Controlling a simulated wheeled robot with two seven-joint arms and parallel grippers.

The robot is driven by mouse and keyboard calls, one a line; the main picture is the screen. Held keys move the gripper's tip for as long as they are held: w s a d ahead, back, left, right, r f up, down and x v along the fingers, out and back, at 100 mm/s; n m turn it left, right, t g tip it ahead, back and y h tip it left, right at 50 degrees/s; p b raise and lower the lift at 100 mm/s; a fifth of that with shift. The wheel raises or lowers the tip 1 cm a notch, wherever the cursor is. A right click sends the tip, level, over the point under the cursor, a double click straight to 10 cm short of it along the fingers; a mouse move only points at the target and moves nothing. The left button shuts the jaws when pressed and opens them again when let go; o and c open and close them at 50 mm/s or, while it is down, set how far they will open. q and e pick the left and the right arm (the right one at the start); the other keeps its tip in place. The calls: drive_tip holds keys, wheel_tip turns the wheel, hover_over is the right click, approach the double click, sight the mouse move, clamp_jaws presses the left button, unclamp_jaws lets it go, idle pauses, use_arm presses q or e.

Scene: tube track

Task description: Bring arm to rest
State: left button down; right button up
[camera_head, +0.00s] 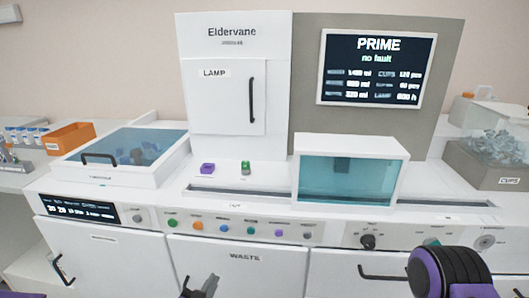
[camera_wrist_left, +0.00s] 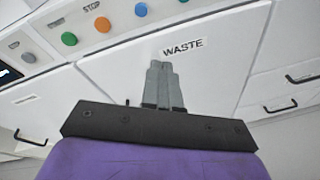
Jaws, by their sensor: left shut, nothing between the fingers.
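My left gripper (camera_head: 200,287) shows at the bottom edge of the head view, in front of the WASTE door (camera_head: 238,262). In the left wrist view its two grey fingers (camera_wrist_left: 160,80) are together and empty, pointing up toward the WASTE label, with no visible contact. Part of my right arm, purple and black, shows at the bottom right of the head view; its gripper is out of the picture.
The white Eldervane machine (camera_head: 238,150) fills the view, with a row of coloured buttons (camera_head: 222,228) along its front edge. Handles (camera_head: 385,274) stick out from the lower doors. A clear-fronted box (camera_head: 350,170) stands on the counter.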

use_arm(q)
drive_tip(key=s+d+f+m+g+h, duration=0.1)
drive_tip(key=s+f+m+g, duration=0.2)
drive_tip(key=s+f+m, duration=0.3)
drive_tip(key=s+d+f+m+g, duration=0.1)
drive_tip(key=s+f+m+g, duration=0.25)
drive_tip(key=f, duration=0.45)
drive_tip(key=s+a+f+m+g+y, duration=0.2)
drive_tip(key=s+a+f+m+g, duration=0.25)
drive_tip(key=s+f+m, duration=0.45)
drive_tip(key=s+a+f+m+g+y, duration=0.1)
drive_tip(key=s+a+m+y, duration=0.3)
drive_tip(key=a, duration=0.9)
drive_tip(key=shift+s+f, duration=0.65)
drive_tip(key=shift+s, duration=0.55)
